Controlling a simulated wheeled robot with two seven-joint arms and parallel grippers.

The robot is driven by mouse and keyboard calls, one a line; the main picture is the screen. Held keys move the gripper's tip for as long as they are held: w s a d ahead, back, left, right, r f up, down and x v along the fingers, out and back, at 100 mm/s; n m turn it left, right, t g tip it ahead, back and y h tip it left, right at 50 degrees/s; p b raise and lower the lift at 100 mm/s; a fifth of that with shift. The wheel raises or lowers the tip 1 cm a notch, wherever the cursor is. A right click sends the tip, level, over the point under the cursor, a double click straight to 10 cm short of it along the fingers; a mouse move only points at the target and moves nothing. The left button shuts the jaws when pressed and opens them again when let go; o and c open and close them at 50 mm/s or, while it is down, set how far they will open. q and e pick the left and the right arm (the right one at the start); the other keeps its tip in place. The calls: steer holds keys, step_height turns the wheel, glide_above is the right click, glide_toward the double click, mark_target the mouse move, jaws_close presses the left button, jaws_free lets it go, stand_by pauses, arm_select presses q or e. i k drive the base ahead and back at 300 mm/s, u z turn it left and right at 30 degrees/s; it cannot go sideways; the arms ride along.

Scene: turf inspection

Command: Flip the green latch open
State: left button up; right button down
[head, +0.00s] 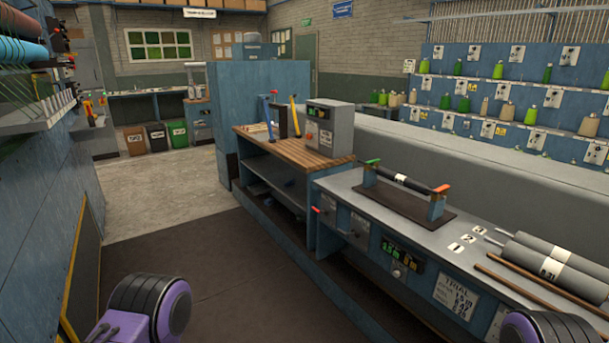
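A small green latch (372,162) sits on top of the left blue post of a roller stand. A red-orange latch (441,189) sits on the right blue post (436,207). A dark roller with a white band (402,179) lies between the posts, above a dark base plate (408,205). The green latch is too small here to tell whether it is open or closed. Purple and dark rounded parts of my own arms show at the bottom left and bottom right. Neither gripper is in view, and nothing of mine touches the stand.
The stand is on a grey-topped bench (335,183) with a display panel (401,258). Large grey rolls (550,267) and a brown rod lie at its right. A wooden-topped workbench (290,150) with a grey box (330,127) adjoins it. Dark floor (190,250) in front is clear.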

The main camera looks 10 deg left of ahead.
mark_target(372, 162)
steer(key=u, duration=0.8)
steer(key=i, duration=2.15)
steer(key=z, duration=0.8)
steer(key=i, duration=0.55)
steer(key=z, duration=0.45)
